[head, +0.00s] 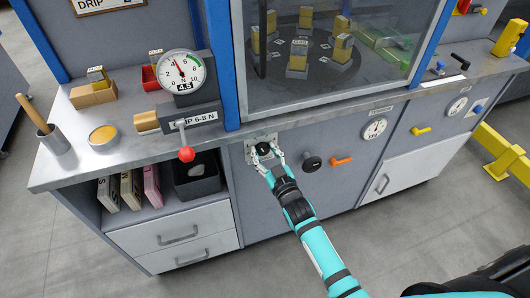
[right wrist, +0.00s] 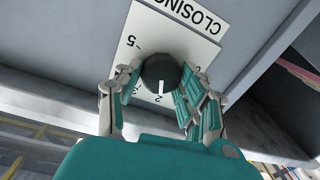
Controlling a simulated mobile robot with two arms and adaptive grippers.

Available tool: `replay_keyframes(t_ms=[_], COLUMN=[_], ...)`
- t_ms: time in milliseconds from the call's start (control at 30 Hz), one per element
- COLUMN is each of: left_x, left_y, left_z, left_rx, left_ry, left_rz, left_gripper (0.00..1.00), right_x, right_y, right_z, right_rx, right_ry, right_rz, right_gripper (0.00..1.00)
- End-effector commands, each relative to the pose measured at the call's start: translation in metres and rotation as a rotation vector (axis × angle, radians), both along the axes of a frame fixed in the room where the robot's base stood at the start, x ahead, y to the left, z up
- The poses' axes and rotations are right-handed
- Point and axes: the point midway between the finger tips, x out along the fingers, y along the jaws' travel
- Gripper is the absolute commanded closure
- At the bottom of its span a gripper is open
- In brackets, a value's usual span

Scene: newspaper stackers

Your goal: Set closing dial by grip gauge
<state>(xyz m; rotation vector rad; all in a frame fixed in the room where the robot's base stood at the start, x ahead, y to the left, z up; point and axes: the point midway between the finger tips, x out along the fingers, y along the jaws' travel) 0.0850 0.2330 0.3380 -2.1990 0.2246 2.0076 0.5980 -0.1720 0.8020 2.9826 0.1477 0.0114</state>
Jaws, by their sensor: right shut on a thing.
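The black closing dial (right wrist: 160,70) is a round knob on a white plate marked "CLOSING" (right wrist: 188,12), with numbers around it. Its white mark points toward the 2. My right gripper (right wrist: 158,84) is shut on the dial, one finger at each side. In the head view the gripper (head: 264,156) reaches the dial (head: 263,149) on the cabinet front, hiding part of its plate. The round grip gauge (head: 180,72) stands on the counter at left. Its display reads 4.5, with the needle near 4. A sign below reads "GRIP 6-8 N" (head: 197,117). My left gripper is out of view.
A red-balled lever (head: 186,154) sticks out below the gauge. A black knob (head: 312,163) and orange handle (head: 341,160) lie right of the dial. A glass-fronted case (head: 330,55) stands above, with several yellow blocks inside. Floor in front is clear.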

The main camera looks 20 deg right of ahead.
Motion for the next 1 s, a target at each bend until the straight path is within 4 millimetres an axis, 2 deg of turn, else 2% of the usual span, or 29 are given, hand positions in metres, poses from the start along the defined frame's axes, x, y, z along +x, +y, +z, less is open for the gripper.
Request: replay_keyframes(t_ms=[267,467,1000], left_x=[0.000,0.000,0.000], left_y=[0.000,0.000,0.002], left_z=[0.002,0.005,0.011], left_rx=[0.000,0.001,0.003], left_ry=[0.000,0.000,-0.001], left_rz=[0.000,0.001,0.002], left_gripper=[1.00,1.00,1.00], right_x=[0.000,0.000,0.000], right_y=[0.000,0.000,-0.001], right_z=[0.000,0.000,-0.001], right_rx=[0.041,0.153,0.651], right_ry=[0.001,0.006,0.022], right_rz=[0.000,0.000,0.001], right_gripper=[0.93,0.93,0.93])
